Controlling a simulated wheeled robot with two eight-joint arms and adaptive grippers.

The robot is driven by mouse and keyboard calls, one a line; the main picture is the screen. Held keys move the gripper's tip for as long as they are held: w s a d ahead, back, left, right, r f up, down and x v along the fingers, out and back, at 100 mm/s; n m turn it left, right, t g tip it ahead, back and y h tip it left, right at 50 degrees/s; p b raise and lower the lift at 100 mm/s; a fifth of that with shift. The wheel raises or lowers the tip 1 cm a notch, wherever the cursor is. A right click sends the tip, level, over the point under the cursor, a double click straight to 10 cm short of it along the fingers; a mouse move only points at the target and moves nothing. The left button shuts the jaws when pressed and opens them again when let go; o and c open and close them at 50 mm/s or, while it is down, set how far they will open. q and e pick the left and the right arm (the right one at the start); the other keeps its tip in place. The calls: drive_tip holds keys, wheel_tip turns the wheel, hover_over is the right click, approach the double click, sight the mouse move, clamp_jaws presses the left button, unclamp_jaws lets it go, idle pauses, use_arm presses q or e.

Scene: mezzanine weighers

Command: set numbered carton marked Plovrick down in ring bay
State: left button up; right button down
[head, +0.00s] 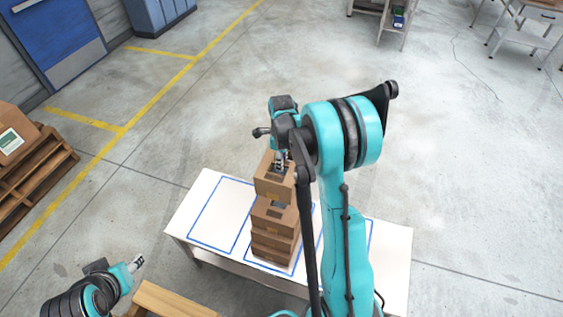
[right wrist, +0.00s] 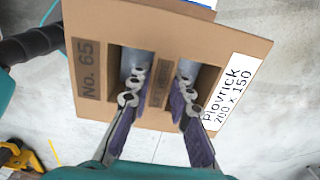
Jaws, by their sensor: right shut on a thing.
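The held carton (head: 273,184) is brown. In the right wrist view the Plovrick carton (right wrist: 160,118) shows a "No. 65" label and a white "plovrick 200 x 150" label. My right gripper (right wrist: 160,82) is shut on it, with its fingers in the two top slots. In the head view the carton is over or just above a carton stack (head: 274,240); I cannot tell the gap. The stack stands in the middle blue outline on the white table (head: 190,215). No ring mark shows. My left gripper (head: 137,263) is low at left, away from the table; its jaw state is unclear.
The left blue-outlined bay (head: 221,214) is empty. A further outline at right is partly hidden by my right arm. A wooden pallet (head: 35,180) with a carton (head: 14,135) stands at far left. Another wooden piece (head: 170,300) is near the front. Open floor lies behind the table.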

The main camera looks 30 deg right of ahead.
drive_tip(key=shift+f, duration=0.15)
drive_tip(key=shift+f+b, duration=5.15)
drive_tip(key=shift+f, duration=0.5)
drive_tip(key=shift+f, duration=0.25)
drive_tip(key=c, duration=1.3)
unclamp_jaws()
drive_tip(key=shift+r, duration=0.15)
wheel_tip(320, 180, up, 12)
drive_tip(key=shift+f, duration=0.1)
